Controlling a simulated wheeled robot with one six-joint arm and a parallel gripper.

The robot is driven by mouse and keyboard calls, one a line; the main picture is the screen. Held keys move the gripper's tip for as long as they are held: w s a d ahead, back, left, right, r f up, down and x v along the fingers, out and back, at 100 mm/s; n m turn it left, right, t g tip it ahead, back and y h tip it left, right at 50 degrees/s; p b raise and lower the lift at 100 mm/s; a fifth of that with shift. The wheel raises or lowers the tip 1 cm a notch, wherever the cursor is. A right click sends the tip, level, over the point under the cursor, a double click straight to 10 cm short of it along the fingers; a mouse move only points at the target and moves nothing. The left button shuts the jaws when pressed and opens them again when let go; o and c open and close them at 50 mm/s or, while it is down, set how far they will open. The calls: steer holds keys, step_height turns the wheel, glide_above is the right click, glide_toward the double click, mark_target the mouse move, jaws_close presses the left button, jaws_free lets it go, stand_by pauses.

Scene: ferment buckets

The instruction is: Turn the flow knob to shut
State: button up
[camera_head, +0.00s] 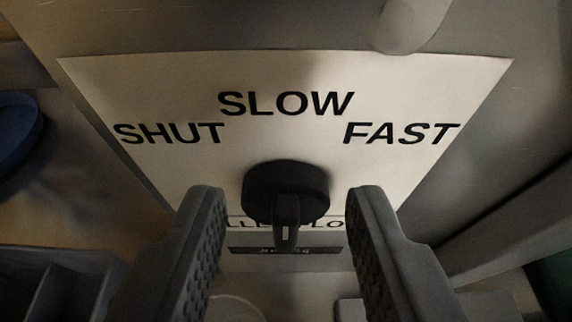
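The flow knob (286,190) is a black round knob with a grip bar toward the camera, bearing a small pale mark. It sits on a white label plate (282,75) printed SHUT at left, SLOW at top middle and FAST at right. Which word the knob points to I cannot tell. My gripper (284,215) is open, with one ribbed grey finger left of the knob and one right of it. A gap shows on both sides, so neither finger appears to touch the knob. Lower lettering on the plate is partly hidden behind the knob.
A pale rounded pipe or post (410,22) stands at the top right above the plate. A blue round object (18,135) shows at the left edge. A dark green object (555,285) shows at the lower right corner. Grey metal surrounds the plate.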

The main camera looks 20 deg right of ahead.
steer(key=shift+w+d+f, duration=0.1)
steer(key=shift+w, duration=0.25)
steer(key=c, duration=0.7)
steer(key=n+h, duration=0.1)
steer(key=a+n, duration=0.1)
steer(key=n+h, duration=0.1)
steer(key=shift+w+a+f+n+g+h, duration=0.2)
steer(key=shift+f+n+g+h, duration=0.1)
steer(key=shift+n, duration=0.1)
steer(key=shift+a+n+h, duration=0.1)
steer(key=shift+n+h, duration=0.2)
steer(key=shift+n, duration=0.2)
jaws_close()
steer(key=shift+a+f+n+h, duration=0.15)
steer(key=shift+n+h, duration=0.25)
steer(key=shift+n, duration=0.3)
